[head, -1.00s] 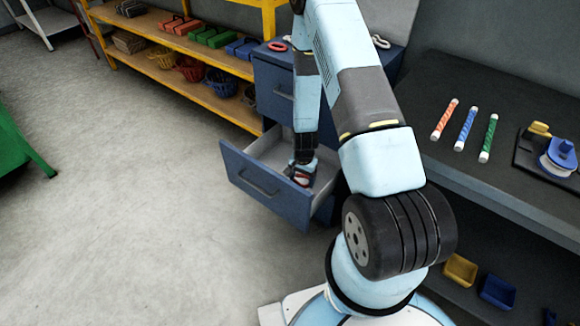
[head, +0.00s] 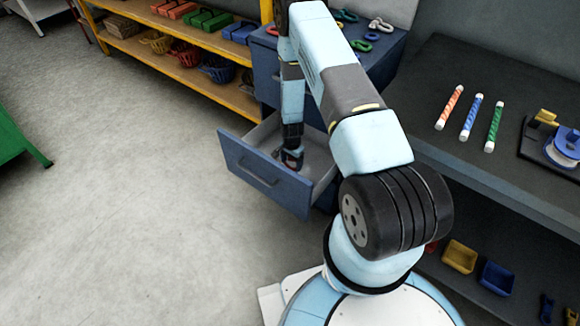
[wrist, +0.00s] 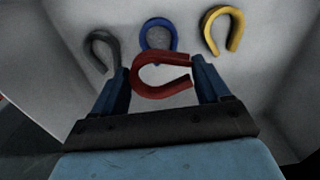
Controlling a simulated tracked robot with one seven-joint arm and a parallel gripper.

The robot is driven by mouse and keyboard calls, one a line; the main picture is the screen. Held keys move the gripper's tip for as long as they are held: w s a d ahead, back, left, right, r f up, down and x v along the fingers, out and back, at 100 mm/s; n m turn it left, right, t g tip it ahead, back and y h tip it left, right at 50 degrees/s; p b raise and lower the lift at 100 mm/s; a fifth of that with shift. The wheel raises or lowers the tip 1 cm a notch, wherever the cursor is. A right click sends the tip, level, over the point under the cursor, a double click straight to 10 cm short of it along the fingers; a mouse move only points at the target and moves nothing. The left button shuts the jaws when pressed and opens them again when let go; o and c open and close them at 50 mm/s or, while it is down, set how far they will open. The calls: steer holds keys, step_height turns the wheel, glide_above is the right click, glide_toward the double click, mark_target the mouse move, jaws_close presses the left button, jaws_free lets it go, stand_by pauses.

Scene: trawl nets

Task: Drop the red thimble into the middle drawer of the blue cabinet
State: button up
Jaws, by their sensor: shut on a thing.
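The blue cabinet (head: 264,75) stands behind my arm, with one drawer (head: 262,173) pulled open below a closed drawer front. Lower parts of the cabinet are hidden, so I cannot tell the drawer's full rank. My gripper (head: 292,158) points down inside the open drawer. In the wrist view my gripper (wrist: 163,85) is shut on the red thimble (wrist: 147,74), a U-shaped piece between the fingers. Beyond it, a grey thimble (wrist: 101,47), a blue thimble (wrist: 158,31) and a yellow thimble (wrist: 223,28) lie on the pale drawer bottom.
More thimbles lie on the cabinet top, including a green one (head: 360,46) and a grey one (head: 381,25). A dark workbench (head: 440,110) stands right, with three striped sticks. A yellow shelf (head: 190,45) stands left. The floor (head: 120,200) in front is clear.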

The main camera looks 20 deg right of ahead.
mark_target(290, 160)
steer(key=shift+w+a+f, duration=0.1)
steer(key=shift+w+f, duration=0.45)
steer(key=shift+f, duration=0.15)
steer(key=shift+w+a+f, duration=0.1)
steer(key=shift+w+f, duration=0.4)
steer(key=shift+f, duration=1.55)
steer(key=o, duration=1.1)
steer(key=shift+c, duration=0.2)
step_height(290, 160, up, 12)
steer(key=shift+r, duration=0.1)
